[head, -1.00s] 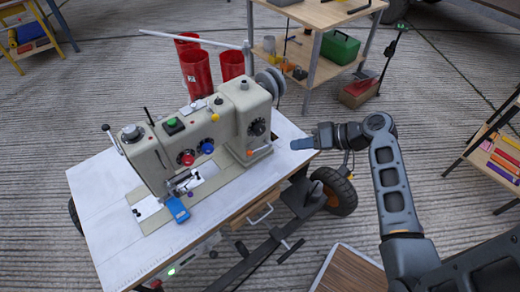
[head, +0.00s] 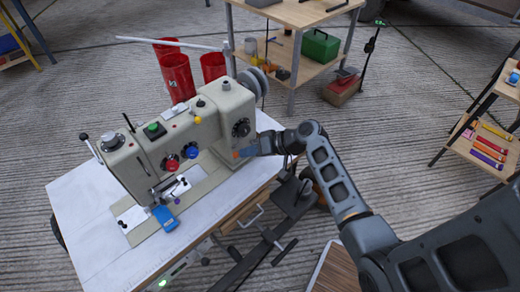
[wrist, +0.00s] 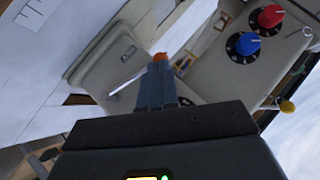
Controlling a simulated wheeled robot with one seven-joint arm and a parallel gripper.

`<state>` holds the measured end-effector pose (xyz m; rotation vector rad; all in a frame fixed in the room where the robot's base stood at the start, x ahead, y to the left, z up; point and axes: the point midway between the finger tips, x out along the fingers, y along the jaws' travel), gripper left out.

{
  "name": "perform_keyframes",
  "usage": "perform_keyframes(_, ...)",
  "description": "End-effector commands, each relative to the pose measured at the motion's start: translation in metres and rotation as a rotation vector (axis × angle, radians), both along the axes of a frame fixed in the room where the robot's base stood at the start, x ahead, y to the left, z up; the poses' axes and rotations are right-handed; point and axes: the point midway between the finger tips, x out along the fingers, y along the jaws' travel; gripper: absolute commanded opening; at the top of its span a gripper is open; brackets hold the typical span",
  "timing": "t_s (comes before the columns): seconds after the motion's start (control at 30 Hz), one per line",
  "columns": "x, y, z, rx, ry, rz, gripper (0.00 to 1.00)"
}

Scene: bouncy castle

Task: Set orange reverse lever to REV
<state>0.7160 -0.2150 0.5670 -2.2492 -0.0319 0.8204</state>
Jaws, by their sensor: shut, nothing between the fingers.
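The beige sewing machine (head: 205,130) stands on the white table. The orange reverse lever (head: 236,154) is low on the machine's right pillar, mostly hidden by my gripper. Its orange tip (wrist: 160,57) shows just beyond my fingertips in the wrist view. My gripper (head: 248,151) is shut and empty, with its blue-grey fingers (wrist: 157,72) at the lever. I cannot tell whether they touch it. Any REV marking is not readable, so the lever's setting is unclear.
A red knob (head: 172,162) and a blue knob (head: 191,152) are on the machine's front, with a black dial (head: 241,127) above the lever. The white tabletop (head: 80,210) is bare at the left. A wooden shelf unit (head: 290,15) stands behind.

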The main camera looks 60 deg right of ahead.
Motion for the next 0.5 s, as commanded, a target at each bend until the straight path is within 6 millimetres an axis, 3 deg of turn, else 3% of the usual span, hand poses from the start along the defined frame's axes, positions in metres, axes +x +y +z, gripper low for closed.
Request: perform_keyframes(0.5, 0.0073, 0.0024, -0.0045, -0.001, 0.0, 0.0, 0.0)
